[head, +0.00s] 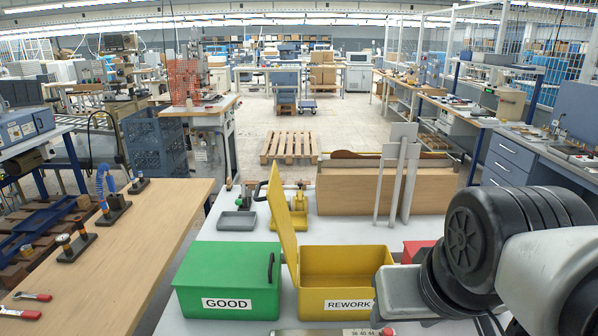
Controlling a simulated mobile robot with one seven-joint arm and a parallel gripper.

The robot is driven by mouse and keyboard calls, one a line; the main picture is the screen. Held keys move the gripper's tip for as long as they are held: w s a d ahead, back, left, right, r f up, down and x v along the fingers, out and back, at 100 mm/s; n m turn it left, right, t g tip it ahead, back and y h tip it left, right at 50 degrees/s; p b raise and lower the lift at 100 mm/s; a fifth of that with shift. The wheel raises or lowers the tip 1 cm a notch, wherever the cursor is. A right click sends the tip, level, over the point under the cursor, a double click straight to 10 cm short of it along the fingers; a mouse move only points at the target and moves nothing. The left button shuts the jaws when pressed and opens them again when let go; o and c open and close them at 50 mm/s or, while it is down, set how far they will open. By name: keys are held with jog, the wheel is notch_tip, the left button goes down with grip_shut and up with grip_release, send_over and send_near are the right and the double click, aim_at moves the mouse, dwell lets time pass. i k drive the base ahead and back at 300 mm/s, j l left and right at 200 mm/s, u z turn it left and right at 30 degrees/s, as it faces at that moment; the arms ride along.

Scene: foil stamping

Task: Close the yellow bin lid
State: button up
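The yellow bin (346,268) stands on the white-grey table, with a REWORK label on its front. Its yellow lid (281,221) is open, standing steeply and leaning a little left along the bin's left side. The bin's inside is partly visible and looks empty. My arm is in the right foreground, and a grey part of it covers the bin's front right corner. I cannot see gripper fingers, and I cannot tell whether the arm touches the bin.
A closed green GOOD bin (228,282) stands close left of the lid. Behind are a grey tray (237,222), a yellow clamp fixture (298,212) and a wooden box (375,190) with grey panels. A red object (418,248) sits right, partly hidden by my arm.

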aim_at(275, 199)
jog(key=k+j+z, duration=0.1)
jog(key=j, duration=0.35)
jog(key=k+j+z, duration=0.1)
jog(key=k+j, duration=0.15)
jog(key=j, duration=0.15)
jog(key=k+j+z, duration=0.1)
jog(key=j, duration=0.35)
jog(key=k+j+z, duration=0.1)
jog(key=k+j, duration=0.25)
jog(key=k+j+z, duration=0.1)
jog(key=j, duration=0.6)
jog(key=i+j+u, duration=0.1)
jog(key=j, duration=0.2)
jog(key=i+j, duration=0.15)
jog(key=j, duration=0.15)
